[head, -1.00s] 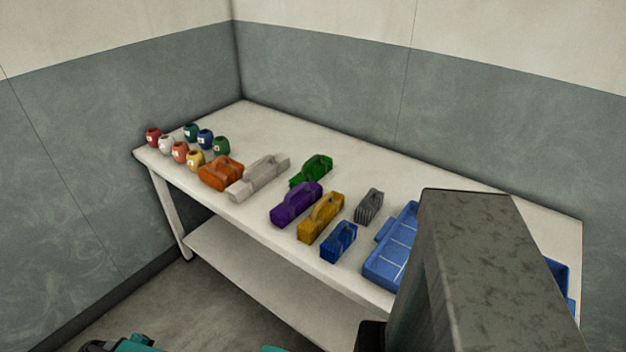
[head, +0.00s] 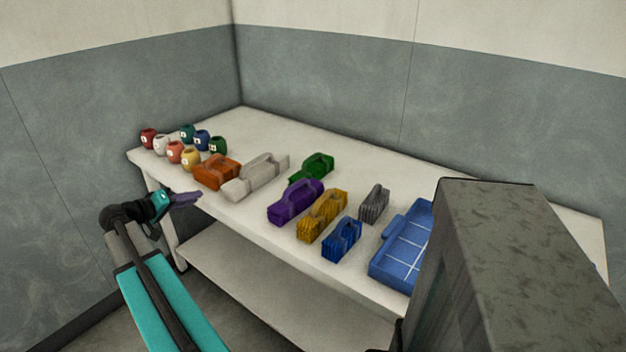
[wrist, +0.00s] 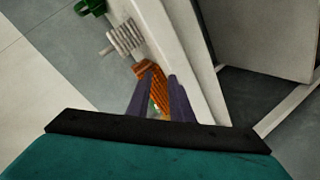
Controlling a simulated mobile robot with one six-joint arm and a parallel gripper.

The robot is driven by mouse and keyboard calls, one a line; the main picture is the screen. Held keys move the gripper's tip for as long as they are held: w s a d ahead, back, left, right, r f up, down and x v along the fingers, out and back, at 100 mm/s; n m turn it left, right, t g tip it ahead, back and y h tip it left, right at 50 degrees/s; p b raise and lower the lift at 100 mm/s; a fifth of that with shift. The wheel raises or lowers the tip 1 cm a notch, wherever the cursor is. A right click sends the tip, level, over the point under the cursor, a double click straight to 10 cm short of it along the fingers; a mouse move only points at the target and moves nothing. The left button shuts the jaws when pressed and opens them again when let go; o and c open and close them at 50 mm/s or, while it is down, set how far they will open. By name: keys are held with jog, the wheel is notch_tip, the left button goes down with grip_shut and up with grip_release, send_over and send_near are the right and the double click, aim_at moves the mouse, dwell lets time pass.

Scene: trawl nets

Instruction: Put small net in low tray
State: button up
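Several bundled nets with top loops lie on the table. Among the smaller ones are a grey net (head: 374,204), a blue net (head: 341,240) and a green net (head: 311,168); I cannot tell which one the task means. The blue low tray (head: 385,273), with light grid lines inside, is at the right, partly hidden by my grey column. My gripper (head: 187,199) is at the table's front left edge, short of the orange net (head: 216,172). In the wrist view its fingers (wrist: 160,100) are apart and empty, with the orange net (wrist: 150,76) beyond them.
A white net (head: 256,177), purple net (head: 295,203) and yellow net (head: 322,215) also lie on the white table (head: 350,160). Several small coloured pots (head: 174,152) stand at its left end. Walls close off the back and left. The back strip is clear.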

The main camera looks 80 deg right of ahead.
jog(key=s+d+r+m+g+b, duration=0.1)
jog(key=s+d+r, duration=0.2)
jog(key=s, duration=0.1)
jog(key=s+d+r+m+g, duration=0.1)
jog(key=s+d+r, duration=0.2)
jog(key=s+r, duration=0.1)
jog(key=s+d+r+m+g+b, duration=0.1)
jog(key=s+d+r+m+g, duration=0.1)
jog(key=s+r, duration=0.1)
jog(key=shift+s+d+r+h+b, duration=0.3)
jog(key=shift+s+d+h+b, duration=0.1)
jog(key=shift+s, duration=0.3)
jog(key=s+d, duration=0.2)
jog(key=s, duration=0.4)
jog(key=y+p, duration=0.2)
send_near(313, 158)
jog(key=w+a, duration=0.2)
jog(key=w, duration=0.1)
jog(key=shift+d+r+g, duration=0.1)
jog(key=shift+g, duration=0.2)
jog(key=shift+s, duration=0.1)
jog(key=x, duration=0.7)
jog(key=shift+s+d, duration=0.15)
jog(key=shift+d, duration=0.15)
jog(key=shift+s+d, duration=0.35)
jog(key=shift+d, duration=0.1)
jog(key=shift+p+x, duration=0.35)
jog(key=shift+x, duration=2.2)
